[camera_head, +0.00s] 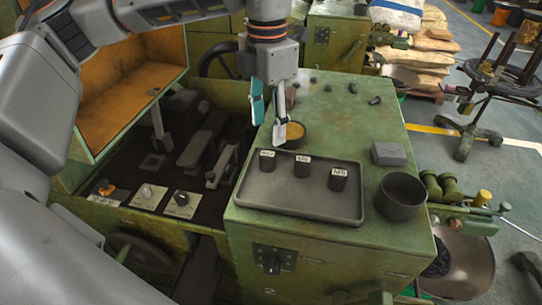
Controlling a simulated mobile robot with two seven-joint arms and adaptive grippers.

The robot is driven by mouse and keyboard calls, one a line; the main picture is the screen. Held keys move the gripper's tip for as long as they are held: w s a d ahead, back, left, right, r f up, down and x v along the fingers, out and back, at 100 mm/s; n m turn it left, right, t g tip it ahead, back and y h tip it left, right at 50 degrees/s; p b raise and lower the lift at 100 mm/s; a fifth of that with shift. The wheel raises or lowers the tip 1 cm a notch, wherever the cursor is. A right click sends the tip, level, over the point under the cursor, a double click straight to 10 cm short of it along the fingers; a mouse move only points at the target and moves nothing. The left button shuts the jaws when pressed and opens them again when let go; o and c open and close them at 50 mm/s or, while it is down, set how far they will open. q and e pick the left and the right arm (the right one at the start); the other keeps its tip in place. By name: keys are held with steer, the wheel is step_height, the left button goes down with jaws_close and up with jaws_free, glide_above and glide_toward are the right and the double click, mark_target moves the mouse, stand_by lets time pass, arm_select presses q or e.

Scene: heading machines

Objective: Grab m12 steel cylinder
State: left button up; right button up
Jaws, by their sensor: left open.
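The left cylinder (267,163) has a label that seems to read M12. The middle cylinder (302,169) and the right cylinder (338,182) have labels too small to read surely. My left gripper (268,128) is open and empty, pointing down above the machine top, just behind the left cylinder in the picture. Its fingers are apart, with a teal pad on one. My right gripper is not in view.
The tray lies on a green machine top (350,125). A dark round cup (400,198) and a grey block (389,154) stand to its right. A round container with yellowish contents (297,134) is behind it, close to the gripper. An open machine bay (190,150) lies left.

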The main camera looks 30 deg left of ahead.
mark_target(267, 154)
arm_select(q)
steer(key=shift+s+f, duration=0.1)
steer(key=shift+f, duration=3.7)
jaws_close()
